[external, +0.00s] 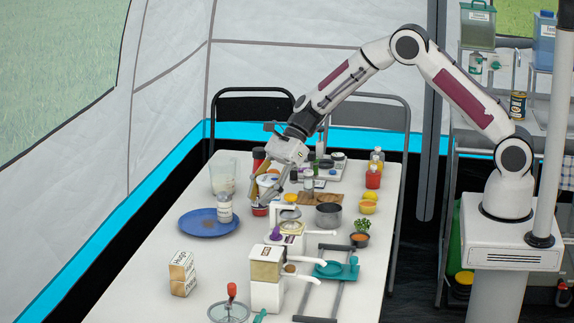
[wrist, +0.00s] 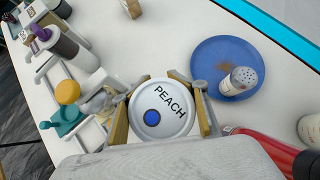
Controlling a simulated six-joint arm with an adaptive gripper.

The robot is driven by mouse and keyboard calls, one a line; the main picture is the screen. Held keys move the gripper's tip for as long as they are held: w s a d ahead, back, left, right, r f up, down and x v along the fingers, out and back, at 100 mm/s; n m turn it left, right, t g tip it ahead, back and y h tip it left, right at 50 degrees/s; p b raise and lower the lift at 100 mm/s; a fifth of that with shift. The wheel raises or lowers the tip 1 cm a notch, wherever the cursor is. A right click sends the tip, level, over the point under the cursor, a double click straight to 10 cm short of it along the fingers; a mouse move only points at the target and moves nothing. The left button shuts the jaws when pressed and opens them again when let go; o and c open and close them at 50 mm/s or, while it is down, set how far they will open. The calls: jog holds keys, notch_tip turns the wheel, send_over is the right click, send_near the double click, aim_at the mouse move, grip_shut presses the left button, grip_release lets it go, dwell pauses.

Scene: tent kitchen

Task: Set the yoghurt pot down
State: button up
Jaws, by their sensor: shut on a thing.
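The yoghurt pot (wrist: 166,118) has a round white lid with "PEACH" printed on it and a blue dot, seen from above in the wrist view. My gripper (wrist: 163,105) is shut on it, with one tan finger on each side of the lid. In the external view my gripper (external: 267,190) is low over the far half of the white table (external: 150,235), right of the blue plate. There the gripper hides much of the pot. I cannot tell whether its base touches the table.
The blue plate (external: 193,228) holds a shaker (external: 224,208). A red bottle (wrist: 262,148) is close beside my gripper. A grey pot (external: 328,215), a wooden board and a cream-and-white appliance (external: 266,280) crowd the right side. The table's left part is mostly clear, with one carton (external: 182,274).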

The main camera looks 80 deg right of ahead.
aim_at(259, 182)
jog(key=shift+r, duration=2.4)
jog(key=a+n+g+y, duration=0.1)
jog(key=a+n+g, duration=0.25)
jog(key=a, duration=2.55)
notch_tip(259, 182, down, 6)
jog(key=n, duration=0.1)
jog(key=shift+w+a+f, duration=0.25)
jog(key=shift+w+a, duration=0.05)
jog(key=shift+w, duration=0.05)
jog(key=shift+c, duration=0.2)
jog(key=shift+f, duration=2)
